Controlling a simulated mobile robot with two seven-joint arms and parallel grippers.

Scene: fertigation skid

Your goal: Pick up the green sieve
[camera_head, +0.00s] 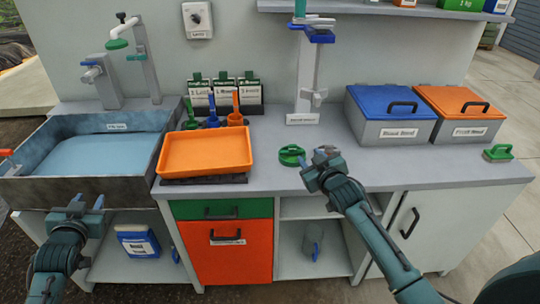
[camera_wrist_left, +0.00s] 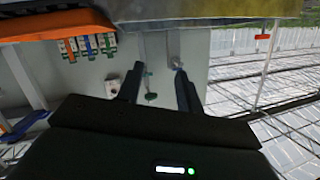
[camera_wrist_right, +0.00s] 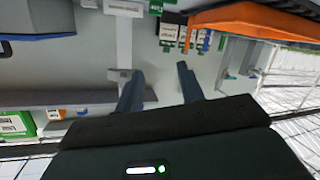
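A round green item (camera_head: 291,155), which looks like the green sieve, lies on the grey counter near its front middle. It is small in the picture, so its mesh cannot be made out. My right gripper (camera_head: 320,160) is just to the right of it, apart from it as far as I can tell. Its two fingers stand apart and empty in the right wrist view (camera_wrist_right: 158,88). The green item cannot be made out in either wrist view. My left gripper (camera_head: 87,202) is open and empty in front of the sink, as the left wrist view (camera_wrist_left: 158,88) also shows.
An orange tray (camera_head: 207,152) sits left of the green item. A blue-lidded box (camera_head: 392,112) and an orange-lidded box (camera_head: 462,112) stand behind right. A white stand (camera_head: 305,85) rises behind. Another green item (camera_head: 498,153) lies far right. The counter's right front is clear.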

